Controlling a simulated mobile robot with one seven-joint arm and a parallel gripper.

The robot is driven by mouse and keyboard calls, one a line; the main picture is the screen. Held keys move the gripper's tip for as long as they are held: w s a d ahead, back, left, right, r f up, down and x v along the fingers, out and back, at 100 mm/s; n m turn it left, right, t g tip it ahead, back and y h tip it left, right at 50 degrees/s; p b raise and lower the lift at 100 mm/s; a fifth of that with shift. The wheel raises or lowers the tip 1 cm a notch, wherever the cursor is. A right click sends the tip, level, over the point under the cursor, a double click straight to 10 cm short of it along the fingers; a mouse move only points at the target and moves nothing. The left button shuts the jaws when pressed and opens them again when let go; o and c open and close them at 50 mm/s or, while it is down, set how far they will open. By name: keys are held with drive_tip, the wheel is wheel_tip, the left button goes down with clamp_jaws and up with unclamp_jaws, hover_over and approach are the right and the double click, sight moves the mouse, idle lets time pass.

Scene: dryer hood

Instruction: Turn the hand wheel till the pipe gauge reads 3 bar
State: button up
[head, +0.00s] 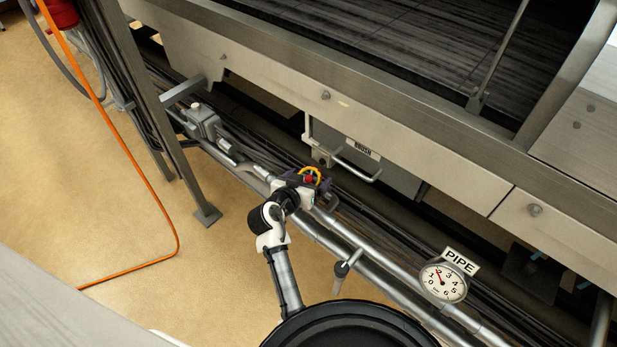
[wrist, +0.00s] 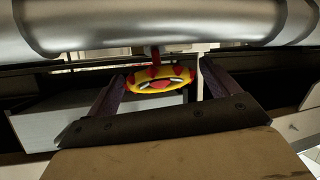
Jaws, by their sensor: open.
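The hand wheel (head: 312,174) is yellow with red parts and sits on the pipework below the hood. In the wrist view the wheel (wrist: 160,85) lies between the two dark purple fingers of my gripper (wrist: 162,74). The round white pipe gauge (head: 444,283) has a scale from 0 to 6. Its red needle points up and left, near 2 as far as I can tell.
A PIPE sign (head: 461,262) stands behind the gauge. A BRUSH sign (head: 362,148) and a bent metal handle (head: 357,170) are just beyond the wheel. Metal pipes run alongside. A steel leg (head: 207,214) and an orange hose (head: 178,240) are at the left.

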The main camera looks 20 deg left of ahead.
drive_tip(key=shift+w, duration=0.1)
drive_tip(key=shift+c, duration=0.4)
drive_tip(key=c, duration=0.9)
drive_tip(key=shift+p, duration=0.3)
